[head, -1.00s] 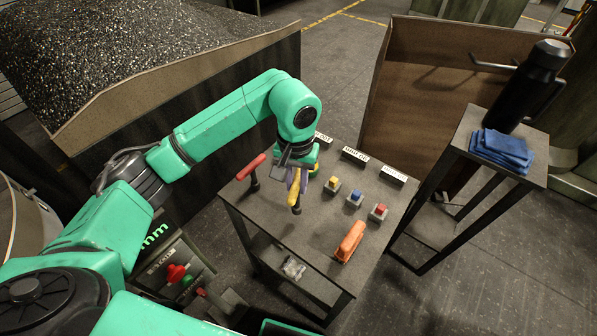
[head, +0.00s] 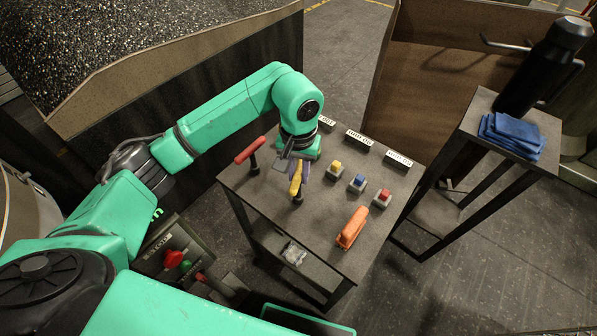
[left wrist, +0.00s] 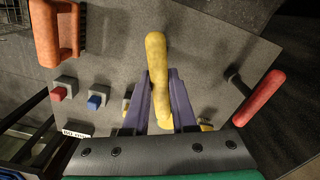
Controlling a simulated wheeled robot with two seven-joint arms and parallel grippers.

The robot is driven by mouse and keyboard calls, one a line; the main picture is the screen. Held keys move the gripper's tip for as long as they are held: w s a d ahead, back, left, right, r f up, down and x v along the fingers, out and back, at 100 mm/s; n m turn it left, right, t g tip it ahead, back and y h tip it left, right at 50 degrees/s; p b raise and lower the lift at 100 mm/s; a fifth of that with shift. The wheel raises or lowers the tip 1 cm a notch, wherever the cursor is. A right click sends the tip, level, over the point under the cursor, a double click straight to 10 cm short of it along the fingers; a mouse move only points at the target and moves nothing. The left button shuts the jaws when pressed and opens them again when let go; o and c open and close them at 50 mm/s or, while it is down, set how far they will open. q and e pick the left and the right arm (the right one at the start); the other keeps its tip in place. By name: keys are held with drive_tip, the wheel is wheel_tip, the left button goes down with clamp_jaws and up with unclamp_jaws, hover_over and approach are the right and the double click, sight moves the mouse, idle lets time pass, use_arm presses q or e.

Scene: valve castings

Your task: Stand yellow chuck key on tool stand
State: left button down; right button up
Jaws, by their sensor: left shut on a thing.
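The yellow chuck key (head: 295,178) is in my left gripper (head: 299,172), over the left middle of a dark table, perhaps the tool stand (head: 318,220). In the left wrist view the yellow handle (left wrist: 157,60) lies between the two purple fingers (left wrist: 160,98), which are shut on it. In the head view a dark stem end shows below the handle; I cannot tell whether it touches the tabletop. A red-handled key (head: 250,151) stands upright to the left, apart from the gripper. My right gripper is not in view.
Small blocks with a yellow (head: 335,165), a blue (head: 358,182) and a red top (head: 383,196) stand right of the gripper. An orange handle-like piece (head: 352,228) lies near the front right. A side table holds blue cloths (head: 512,134) and a black bottle (head: 545,68).

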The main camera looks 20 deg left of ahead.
use_arm(q)
drive_tip(key=shift+f, duration=0.1)
drive_tip(key=c, duration=0.6)
unclamp_jaws()
drive_tip(key=shift+c, duration=0.2)
wheel_tip(320, 180, up, 8)
drive_tip(key=shift+w+f+b, duration=0.1)
drive_tip(key=shift+b, duration=0.75)
wheel_tip(320, 180, up, 7)
drive_tip(key=shift+p, duration=0.4)
drive_tip(key=shift+f, duration=0.1)
